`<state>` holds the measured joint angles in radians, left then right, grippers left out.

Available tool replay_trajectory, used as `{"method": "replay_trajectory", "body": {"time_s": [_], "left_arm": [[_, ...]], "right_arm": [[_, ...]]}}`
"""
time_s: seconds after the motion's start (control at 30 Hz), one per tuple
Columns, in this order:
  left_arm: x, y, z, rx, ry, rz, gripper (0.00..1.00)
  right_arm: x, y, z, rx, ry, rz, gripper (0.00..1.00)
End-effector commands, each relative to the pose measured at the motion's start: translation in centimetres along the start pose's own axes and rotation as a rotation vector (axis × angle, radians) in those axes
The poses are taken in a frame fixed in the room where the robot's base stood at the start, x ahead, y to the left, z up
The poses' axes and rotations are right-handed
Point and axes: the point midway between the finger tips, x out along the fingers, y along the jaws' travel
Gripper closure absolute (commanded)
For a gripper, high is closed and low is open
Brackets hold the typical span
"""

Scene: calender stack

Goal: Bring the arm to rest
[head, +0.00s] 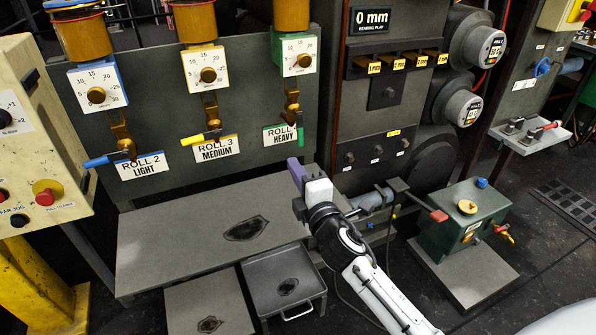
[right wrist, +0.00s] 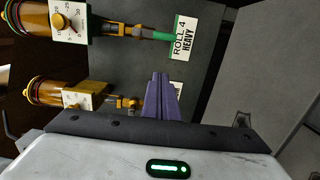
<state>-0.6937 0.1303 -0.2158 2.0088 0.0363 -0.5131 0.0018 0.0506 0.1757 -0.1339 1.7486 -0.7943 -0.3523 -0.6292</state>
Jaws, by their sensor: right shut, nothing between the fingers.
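My right gripper (head: 293,172) is in the middle of the head view, its purple fingers pointing up and away toward the panel below the ROLL HEAVY label (head: 283,135). In the right wrist view its purple fingers (right wrist: 161,82) are together with nothing between them. They are apart from the ROLL 4 HEAVY label (right wrist: 182,38), which shows to their upper right. My right arm (head: 370,280) reaches in from the bottom right. My left gripper is not in view.
A grey bench (head: 170,235) with a dark stain lies left of and below my gripper. A green box (head: 465,218) with a red-ended lever (head: 438,215) stands right. Three oilers with dials hang on the back panel. A cream control box (head: 40,130) stands left.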

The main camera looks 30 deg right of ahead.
Motion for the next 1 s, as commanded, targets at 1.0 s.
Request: {"method": "replay_trajectory", "body": {"time_s": [1.0], "left_arm": [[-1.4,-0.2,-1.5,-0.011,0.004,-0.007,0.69]], "right_arm": [[-29.4,-22.1,-7.3,1.284,-0.258,-0.822,1.00]]}}
